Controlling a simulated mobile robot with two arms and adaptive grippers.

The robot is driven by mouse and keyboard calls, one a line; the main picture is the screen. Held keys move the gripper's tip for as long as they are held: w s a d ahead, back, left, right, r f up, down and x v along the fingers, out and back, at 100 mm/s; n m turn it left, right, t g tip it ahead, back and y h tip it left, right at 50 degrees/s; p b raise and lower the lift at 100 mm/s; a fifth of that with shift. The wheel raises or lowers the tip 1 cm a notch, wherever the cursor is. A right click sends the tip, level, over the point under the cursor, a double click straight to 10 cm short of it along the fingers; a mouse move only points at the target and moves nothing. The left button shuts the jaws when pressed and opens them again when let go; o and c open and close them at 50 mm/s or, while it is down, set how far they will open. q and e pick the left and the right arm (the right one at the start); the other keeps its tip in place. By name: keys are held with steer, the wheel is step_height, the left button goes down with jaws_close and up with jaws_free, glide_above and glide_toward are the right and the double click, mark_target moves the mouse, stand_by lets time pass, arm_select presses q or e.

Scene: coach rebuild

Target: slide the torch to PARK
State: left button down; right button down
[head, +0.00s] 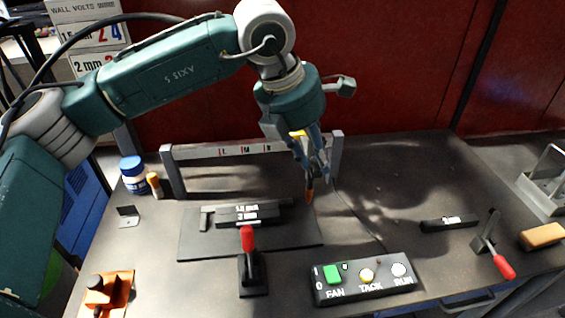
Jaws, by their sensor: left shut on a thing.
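My left gripper (318,172) is at the right end of the rail, pointing down with its fingers close together. It is shut on a slim torch, whose orange-brown lower part (310,188) shows just below the fingers. The gripper hides the rest of the torch. The pale rail (225,151) runs between two grey posts and carries small marks, too small to read surely. I cannot make out a PARK mark. My right gripper is not in view.
Dark plates (248,215) lie on a flat base plate (195,245) below the rail. A red-handled clamp (248,240) stands in front. A control box (365,278) with FAN, TACK and RUN is at front right. Another red-handled lever (503,266) is farther right. The table's back right is clear.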

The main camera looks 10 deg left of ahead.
arm_select(q)
steer(key=shift+w+d, duration=0.3)
steer(key=shift+d, duration=0.65)
steer(key=shift+d+r, duration=0.1)
steer(key=shift+r, duration=0.05)
steer(key=c, duration=1.6)
jaws_free()
steer(key=shift+o, duration=0.8)
steer(key=shift+w+d, duration=0.1)
steer(key=shift+d, duration=0.15)
steer(key=shift+a, duration=0.1)
steer(key=shift+a+r, duration=0.15)
steer(key=shift+r, duration=0.1)
steer(key=v, duration=1.1)
steer(key=shift+r, duration=0.15)
